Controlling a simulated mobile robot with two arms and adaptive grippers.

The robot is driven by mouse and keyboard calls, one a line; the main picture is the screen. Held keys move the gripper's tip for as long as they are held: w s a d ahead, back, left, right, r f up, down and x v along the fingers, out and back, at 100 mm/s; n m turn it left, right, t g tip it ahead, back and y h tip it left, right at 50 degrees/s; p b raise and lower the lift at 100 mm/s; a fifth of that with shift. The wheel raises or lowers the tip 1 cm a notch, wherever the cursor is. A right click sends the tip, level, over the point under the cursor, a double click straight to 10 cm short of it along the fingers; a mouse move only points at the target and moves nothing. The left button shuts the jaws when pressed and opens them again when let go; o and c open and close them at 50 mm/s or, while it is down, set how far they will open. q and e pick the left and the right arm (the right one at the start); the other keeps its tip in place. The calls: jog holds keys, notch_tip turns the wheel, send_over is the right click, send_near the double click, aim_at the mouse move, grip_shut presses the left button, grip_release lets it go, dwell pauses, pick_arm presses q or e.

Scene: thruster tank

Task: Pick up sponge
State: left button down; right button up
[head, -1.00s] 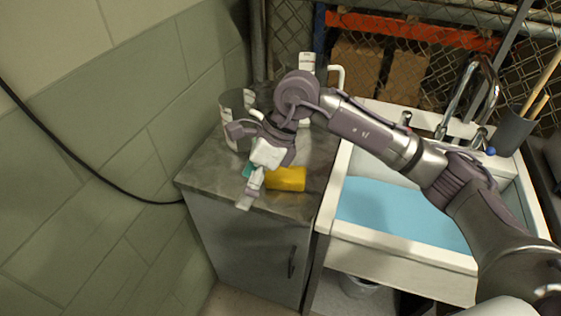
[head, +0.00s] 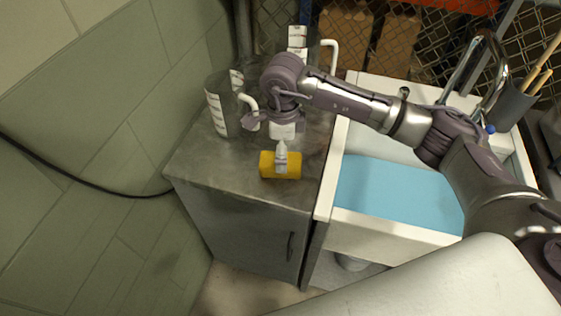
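The yellow sponge (head: 293,166) lies on the grey counter top of the cabinet, left of the sink. My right arm comes in from the right across the sink. My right gripper (head: 281,160) points down at the sponge, and its visible finger covers the middle of the sponge. The far side of the gripper is hidden, so I cannot tell whether it is open or closed around the sponge. My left gripper is not in view.
Two pitcher-like containers with white handles stand behind on the counter, one at the left (head: 219,108) and one at the back (head: 299,40). The sink (head: 335,165) with blue inside is to the right. A dark holder (head: 511,105) stands at the far right. The counter's front left is clear.

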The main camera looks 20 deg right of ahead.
jog(key=f, duration=0.2)
jog(key=f+p, duration=0.1)
jog(key=shift+a+f, duration=0.25)
jog(key=shift+f, duration=0.15)
jog(key=shift+w+f, duration=0.1)
jog(key=shift+f, duration=0.25)
jog(key=c, duration=0.8)
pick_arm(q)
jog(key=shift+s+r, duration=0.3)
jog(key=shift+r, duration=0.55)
pick_arm(e)
jog(key=shift+c, duration=1.2)
